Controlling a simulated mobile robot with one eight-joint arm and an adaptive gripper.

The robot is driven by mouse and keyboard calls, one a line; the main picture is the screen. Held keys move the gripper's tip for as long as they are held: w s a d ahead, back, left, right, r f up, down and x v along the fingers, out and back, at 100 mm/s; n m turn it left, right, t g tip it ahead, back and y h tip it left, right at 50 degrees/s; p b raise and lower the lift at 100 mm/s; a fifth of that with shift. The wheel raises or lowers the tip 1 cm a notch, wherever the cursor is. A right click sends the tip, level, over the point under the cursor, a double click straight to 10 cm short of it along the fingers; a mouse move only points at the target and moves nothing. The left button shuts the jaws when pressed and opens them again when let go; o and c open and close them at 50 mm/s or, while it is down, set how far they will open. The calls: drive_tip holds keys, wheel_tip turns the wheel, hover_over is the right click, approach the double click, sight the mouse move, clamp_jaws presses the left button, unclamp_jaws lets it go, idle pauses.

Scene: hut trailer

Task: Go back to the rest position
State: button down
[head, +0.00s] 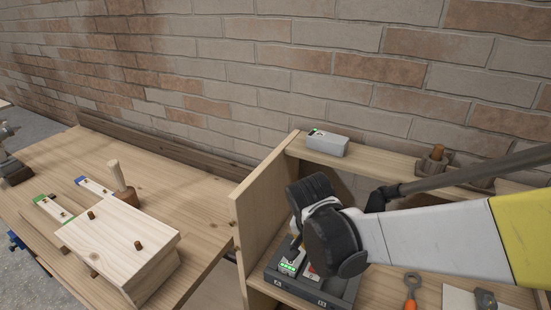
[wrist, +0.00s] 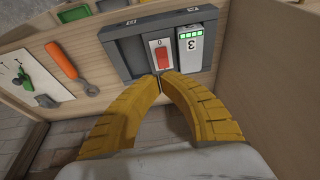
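My gripper shows in the wrist view (wrist: 159,76) as two yellow fingers whose tips come together. It looks shut, and I see nothing held between the tips. The tips are close to the lower edge of a white plate with a red switch (wrist: 162,55) marked 0, set in a dark grey tray (wrist: 126,50). I cannot tell whether they touch it. In the head view my arm reaches in from the right, over the tray (head: 300,288), and its wrist hides part of the tray.
A white block with green lights (wrist: 189,48) sits beside the switch. An orange-handled wrench (wrist: 62,62) lies nearby. Wooden shelf walls (head: 262,205) enclose the tray on the left. A grey box (head: 327,144) stands on the upper shelf. A workbench with a wooden block (head: 120,240) is at left.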

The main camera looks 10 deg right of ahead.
drive_tip(key=s+d+r+n+t+y+b, duration=0.1)
drive_tip(key=s+r+n+t+y+b, duration=0.1)
drive_tip(key=s+n+t+b, duration=0.2)
drive_tip(key=s+n+b, duration=0.3)
drive_tip(key=s, duration=0.3)
drive_tip(key=shift+s+d+r+b, duration=0.15)
drive_tip(key=shift+d+b, duration=0.25)
